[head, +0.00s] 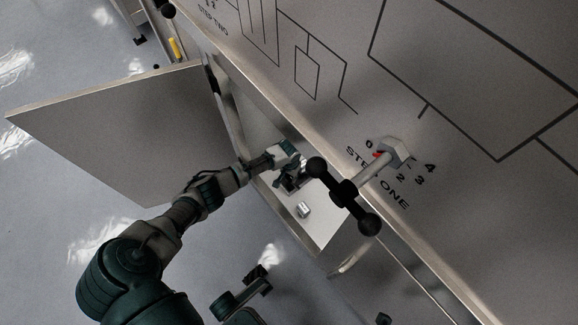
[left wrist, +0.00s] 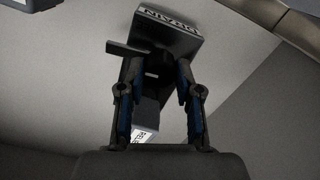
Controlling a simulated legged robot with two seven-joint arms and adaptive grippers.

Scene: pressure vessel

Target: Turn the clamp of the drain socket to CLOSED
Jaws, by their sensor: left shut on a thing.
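The drain socket (left wrist: 168,35) shows in the left wrist view as a dark block with a "DRAIN" label on its face. A dark flat bar, perhaps the clamp's lever (left wrist: 128,49), sticks out to its left. My left gripper (left wrist: 160,72) has its fingers on either side of a dark part below the label and is shut on it; the fingers hide much of this part. In the head view my left gripper (head: 290,180) reaches into the open cabinet. The clamp's setting cannot be read.
The cabinet door (head: 120,130) stands open on the left. A black-knobbed handle (head: 343,192) on a shaft juts from the panel marked "STEP ONE", just right of my left gripper. A small metal cylinder (head: 303,209) is inside the cabinet.

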